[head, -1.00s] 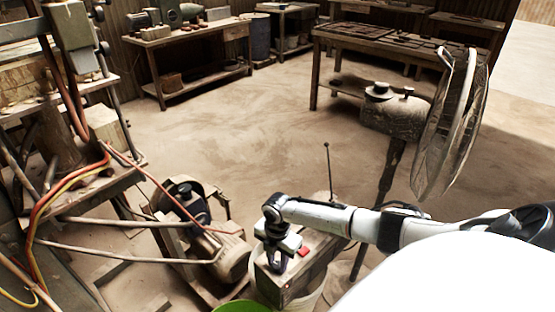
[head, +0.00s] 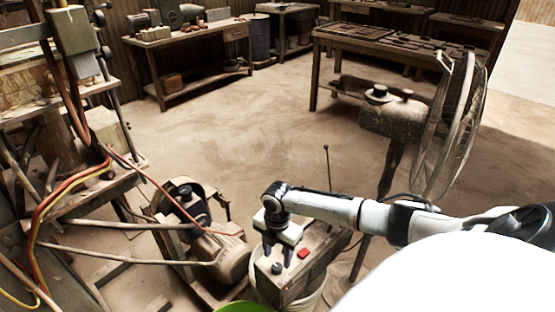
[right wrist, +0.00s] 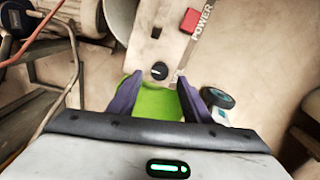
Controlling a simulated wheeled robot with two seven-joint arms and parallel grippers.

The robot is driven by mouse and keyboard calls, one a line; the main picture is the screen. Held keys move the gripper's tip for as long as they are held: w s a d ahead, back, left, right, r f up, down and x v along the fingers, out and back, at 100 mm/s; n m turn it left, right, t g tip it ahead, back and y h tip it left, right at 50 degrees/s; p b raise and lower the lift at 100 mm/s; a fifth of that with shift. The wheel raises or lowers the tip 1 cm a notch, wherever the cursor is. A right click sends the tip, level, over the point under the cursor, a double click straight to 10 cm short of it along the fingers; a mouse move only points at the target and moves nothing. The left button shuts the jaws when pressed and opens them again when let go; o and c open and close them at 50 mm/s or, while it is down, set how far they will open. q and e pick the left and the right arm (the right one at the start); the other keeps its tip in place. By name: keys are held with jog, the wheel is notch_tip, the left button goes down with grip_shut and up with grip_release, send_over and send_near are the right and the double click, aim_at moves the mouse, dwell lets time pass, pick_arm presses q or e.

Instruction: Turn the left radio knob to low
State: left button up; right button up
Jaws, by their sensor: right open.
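The radio (head: 318,252) is a worn box with a thin antenna, resting on a white bucket (head: 312,298). Its top has a red power button (head: 303,253) and a black knob (head: 277,268) at the near left. In the right wrist view the knob (right wrist: 159,70) has a pale pointer mark, and the red button (right wrist: 189,20) sits beside the word POWER. My right gripper (head: 279,256) is open and empty, pointing down just above the knob. In the right wrist view its fingertips (right wrist: 158,82) lie either side of the knob's line, apart from it. My left gripper is out of view.
A motor machine (head: 222,255) stands left of the radio, with hoses and rods beyond it. A large fan (head: 450,130) stands at the right. A green object (head: 243,307) is at the bottom edge. The floor (head: 240,140) behind is mostly clear.

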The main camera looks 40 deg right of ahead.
aim_at(277, 266)
notch_tip(277, 266, up, 6)
jog(key=shift+f, duration=0.15)
jog(key=shift+f, duration=0.1)
dwell(0.5)
